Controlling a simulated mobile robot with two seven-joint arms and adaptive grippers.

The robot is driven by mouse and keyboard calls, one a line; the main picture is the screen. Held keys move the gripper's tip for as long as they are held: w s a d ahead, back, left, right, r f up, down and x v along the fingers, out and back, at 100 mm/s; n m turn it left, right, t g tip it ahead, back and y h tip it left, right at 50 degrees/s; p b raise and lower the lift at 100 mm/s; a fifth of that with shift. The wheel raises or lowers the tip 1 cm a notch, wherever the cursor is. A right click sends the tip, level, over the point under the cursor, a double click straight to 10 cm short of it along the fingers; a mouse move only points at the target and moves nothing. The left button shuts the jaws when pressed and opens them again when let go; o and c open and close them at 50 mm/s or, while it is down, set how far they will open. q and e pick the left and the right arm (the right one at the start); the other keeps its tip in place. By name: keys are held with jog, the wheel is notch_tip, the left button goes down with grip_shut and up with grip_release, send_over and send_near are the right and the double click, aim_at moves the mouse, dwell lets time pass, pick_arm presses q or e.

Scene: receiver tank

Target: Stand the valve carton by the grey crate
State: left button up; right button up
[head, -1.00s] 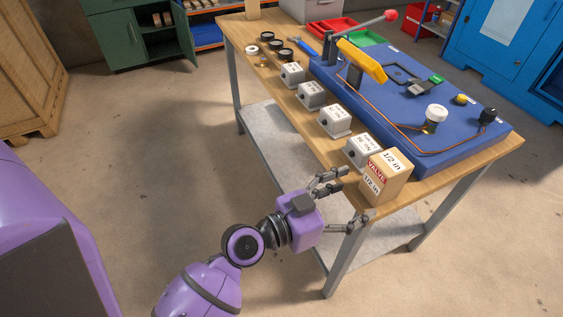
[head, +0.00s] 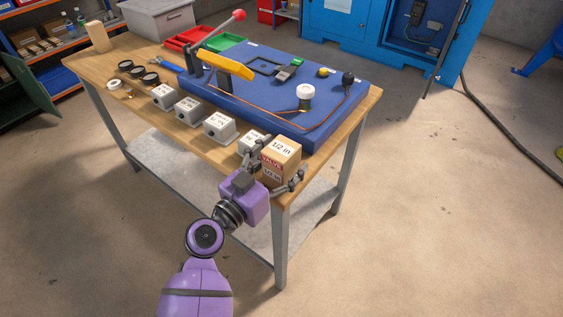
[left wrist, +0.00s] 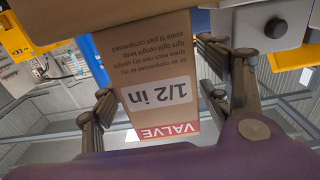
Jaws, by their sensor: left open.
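The valve carton (head: 283,158), a brown box with a red VALVE band and "1/2 in" print, stands at the near right corner of the workbench. My left gripper (head: 276,167) is open, with one finger on each side of the carton. In the left wrist view the carton (left wrist: 155,85) fills the middle between the open fingers (left wrist: 165,100); I cannot tell whether either finger touches it. The grey crate (head: 160,20) is at the far end of the bench, beyond the red and green trays. My right gripper is not in view.
A blue board (head: 270,95) with a red-knobbed lever and yellow handle takes up much of the bench (head: 110,62). Several grey labelled boxes (head: 218,128) line its near side, close to the carton. Black rings (head: 138,73) and a small wooden block (head: 97,37) are farther left.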

aim_at(283, 150)
pick_arm(q)
jog(key=shift+c, duration=0.3)
jog(key=c, duration=0.6)
grip_shut()
jog(key=shift+r, duration=0.1)
jog(key=shift+r, duration=0.3)
jog(key=r, duration=0.1)
jog(key=r+p, duration=0.1)
jog(key=r, duration=0.1)
jog(key=shift+s+r, duration=0.25)
jog(key=shift+s, duration=0.1)
jog(key=s+d+r+p, duration=0.1)
jog(key=s+d+r, duration=0.3)
jog(key=s+r, duration=0.5)
jog(key=s, duration=0.3)
jog(key=shift+s+d, duration=0.15)
jog(key=shift+s, duration=0.15)
